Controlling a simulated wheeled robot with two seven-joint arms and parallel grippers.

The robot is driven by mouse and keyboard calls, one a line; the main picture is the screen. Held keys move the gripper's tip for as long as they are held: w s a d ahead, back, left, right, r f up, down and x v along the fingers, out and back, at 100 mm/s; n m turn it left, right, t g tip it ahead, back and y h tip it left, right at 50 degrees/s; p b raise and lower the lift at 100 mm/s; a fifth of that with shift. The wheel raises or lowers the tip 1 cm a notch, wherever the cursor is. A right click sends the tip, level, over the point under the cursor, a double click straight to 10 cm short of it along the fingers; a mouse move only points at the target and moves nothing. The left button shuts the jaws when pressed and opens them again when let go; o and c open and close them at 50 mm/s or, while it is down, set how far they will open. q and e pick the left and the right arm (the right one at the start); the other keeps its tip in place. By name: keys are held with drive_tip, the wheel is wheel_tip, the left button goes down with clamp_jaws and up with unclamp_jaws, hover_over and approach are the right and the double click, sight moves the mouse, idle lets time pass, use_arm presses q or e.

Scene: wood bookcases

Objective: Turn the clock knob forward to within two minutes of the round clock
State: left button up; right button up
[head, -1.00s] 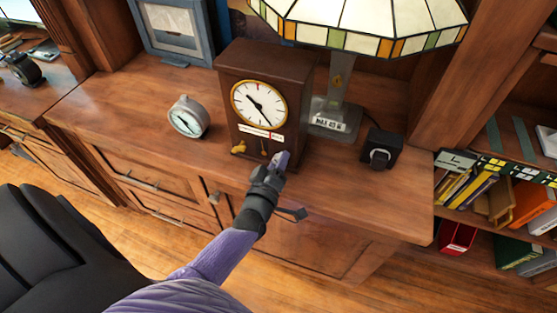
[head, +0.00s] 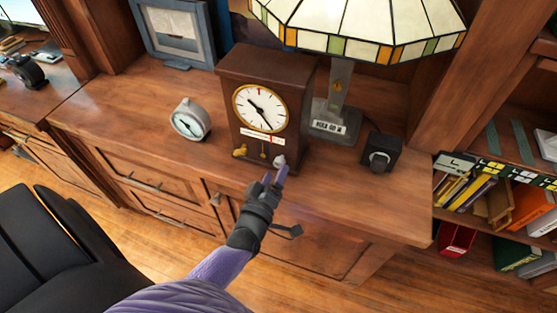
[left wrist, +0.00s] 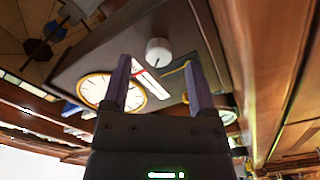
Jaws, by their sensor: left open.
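The wooden clock (head: 235,95) stands on the cabinet top, with a white dial (head: 260,108) and dark hands. A white knob (head: 280,161) is low on the right of its front, and a brass knob (head: 240,151) is low on the left. The round clock (head: 190,120), pale grey, stands to its left; its exact reading is too small to tell. My left gripper (head: 275,179) is open just in front of the white knob. In the left wrist view the white knob (left wrist: 158,51) shows beyond and between the purple fingertips (left wrist: 156,64), apart from both.
A stained-glass lamp (head: 365,30) stands behind and right of the wooden clock. A small black box (head: 379,150) is further right. A framed picture (head: 175,35) stands at the back left. The cabinet top (head: 120,110) is clear left of the round clock.

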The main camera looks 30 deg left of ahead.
use_arm(q)
drive_tip(key=p+v, duration=0.1)
drive_tip(key=v, duration=0.5)
drive_tip(key=shift+s, duration=0.2)
drive_tip(key=shift+d, duration=0.1)
